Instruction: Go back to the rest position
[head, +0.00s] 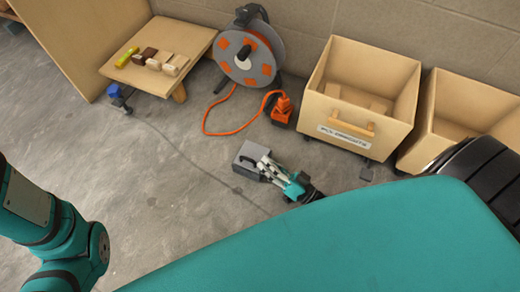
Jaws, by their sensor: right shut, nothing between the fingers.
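My right gripper (262,168) is low over the grey floor in the middle of the head view, pointing left and away from me. Its fingers are shut and hold nothing.
A low wooden table (191,44) with several small blocks stands at the back left. A cable reel (246,62) with an orange cord stands at the wall. Two wooden bins (335,101) (477,106) stand right. The floor (150,190) at left is open.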

